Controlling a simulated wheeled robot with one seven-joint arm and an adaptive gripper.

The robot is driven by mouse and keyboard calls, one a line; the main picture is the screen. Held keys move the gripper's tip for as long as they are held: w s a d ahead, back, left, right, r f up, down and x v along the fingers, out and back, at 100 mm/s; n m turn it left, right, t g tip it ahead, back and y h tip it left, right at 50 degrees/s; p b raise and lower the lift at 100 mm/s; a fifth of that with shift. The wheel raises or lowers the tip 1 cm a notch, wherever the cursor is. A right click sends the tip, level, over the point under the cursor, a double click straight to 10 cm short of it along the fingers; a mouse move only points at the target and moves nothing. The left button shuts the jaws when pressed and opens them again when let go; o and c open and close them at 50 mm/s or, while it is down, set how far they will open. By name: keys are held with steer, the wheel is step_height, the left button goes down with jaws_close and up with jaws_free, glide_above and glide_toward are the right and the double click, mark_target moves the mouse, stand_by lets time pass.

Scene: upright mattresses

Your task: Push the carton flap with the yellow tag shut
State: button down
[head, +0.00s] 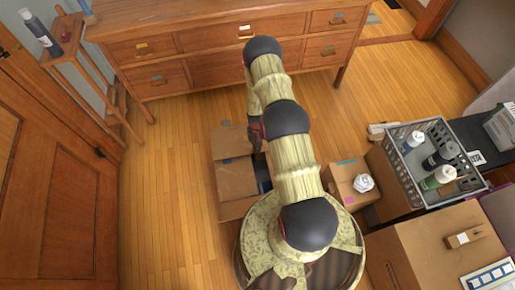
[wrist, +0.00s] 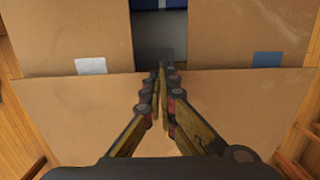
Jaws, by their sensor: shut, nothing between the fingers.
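An open carton stands on the floor, partly behind my arm in the head view (head: 236,180). In the wrist view it shows a left flap (wrist: 75,35) with a whitish tag (wrist: 91,66) and a right flap (wrist: 250,30) with a blue tag (wrist: 267,59). A plain near panel (wrist: 80,110) lies below them. Between the flaps is a gap with something blue (wrist: 160,4) inside. I see no clearly yellow tag on the carton. My gripper (wrist: 163,72) is shut and empty, its tips at the gap's near end; contact is unclear. My arm largely hides it in the head view.
A smaller carton (head: 345,180) with a crumpled white item on top stands to the right. Beyond it is a grey crate (head: 405,170) with bottles. A wooden dresser (head: 215,65) stands behind. Floor (head: 165,190) left of the open carton is clear.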

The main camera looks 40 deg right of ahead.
steer(key=shift+f, duration=0.1)
steer(key=shift+s+a+f+b, duration=0.1)
steer(key=shift+s+f+b, duration=0.05)
steer(key=shift+f+b, duration=0.4)
steer(key=shift+s+f+b, duration=0.1)
steer(key=shift+f+b, duration=0.25)
steer(key=shift+f, duration=0.35)
steer(key=shift+w+r+p, duration=0.1)
steer(key=shift+r+p, duration=0.2)
steer(key=shift+r, duration=0.2)
step_height(320, 180, up, 13)
steer(key=p, duration=0.3)
steer(key=shift+r+p, duration=0.15)
steer(key=shift+p, duration=0.25)
